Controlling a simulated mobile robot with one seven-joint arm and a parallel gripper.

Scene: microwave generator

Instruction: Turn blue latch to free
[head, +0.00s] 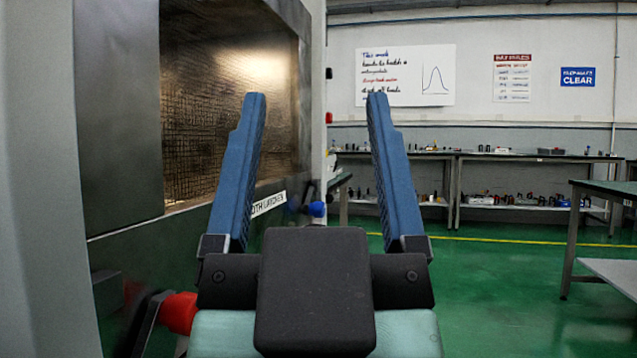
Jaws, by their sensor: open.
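The blue latch (317,209) shows as a small blue knob on the front of the large grey machine (125,262), just right of a white label strip (268,203). Its dark mount is partly hidden behind my gripper. My gripper (314,98) has two long blue fingers, spread wide apart with nothing between them. In the picture the latch appears between the fingers, near the right side of the left finger and beyond the palm. I cannot tell how far beyond the fingers it is.
A red knob (180,313) on a dark lever sits low on the machine at left. The machine's chamber (215,110) is open and lit. Benches (500,156) with small items stand at the back. A green-topped table (605,190) is at right. The green floor (480,300) between is clear.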

